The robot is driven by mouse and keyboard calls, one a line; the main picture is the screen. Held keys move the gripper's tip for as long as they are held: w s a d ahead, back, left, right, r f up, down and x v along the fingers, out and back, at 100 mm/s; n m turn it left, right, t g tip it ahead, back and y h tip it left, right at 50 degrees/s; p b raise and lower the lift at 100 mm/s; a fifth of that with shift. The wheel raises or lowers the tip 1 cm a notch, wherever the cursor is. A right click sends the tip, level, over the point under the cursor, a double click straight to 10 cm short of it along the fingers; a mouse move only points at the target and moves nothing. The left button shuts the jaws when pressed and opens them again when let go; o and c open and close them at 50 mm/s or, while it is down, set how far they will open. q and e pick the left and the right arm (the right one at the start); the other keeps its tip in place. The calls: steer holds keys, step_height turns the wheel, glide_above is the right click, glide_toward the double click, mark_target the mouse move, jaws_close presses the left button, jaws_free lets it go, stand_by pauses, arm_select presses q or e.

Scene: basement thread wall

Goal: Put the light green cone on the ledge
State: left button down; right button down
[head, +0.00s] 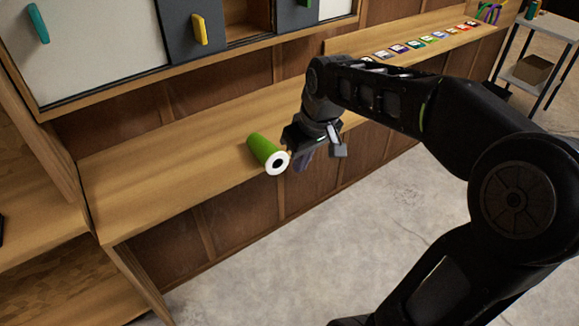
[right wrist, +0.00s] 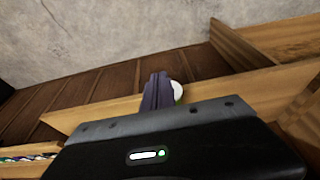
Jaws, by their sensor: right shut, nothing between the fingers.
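The green cone (head: 262,148) lies tilted on its side on the wooden ledge (head: 170,172), near its front edge. Its white end with a dark hole faces the front and appears to reach the ledge's edge. My right gripper (head: 306,158) is just right of the cone's white end, at the front of the ledge, and holds nothing. In the right wrist view its fingers (right wrist: 157,92) are shut together, and the cone's white end (right wrist: 178,91) shows partly hidden behind them. I cannot tell whether they touch. My left gripper is out of view.
A row of coloured labels (head: 420,42) runs along the ledge's far right. Above the ledge is a cabinet with sliding panels and coloured handles (head: 200,30). A grey cart (head: 545,62) stands at the right. The ledge left of the cone is clear.

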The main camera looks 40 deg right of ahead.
mark_target(277, 166)
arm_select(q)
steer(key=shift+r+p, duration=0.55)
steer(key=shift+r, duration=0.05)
arm_select(e)
steer(key=w+f, duration=0.6)
steer(key=f, duration=0.3)
steer(key=shift+w+f, duration=0.15)
steer(key=shift+w, duration=0.25)
steer(key=shift+d, duration=0.1)
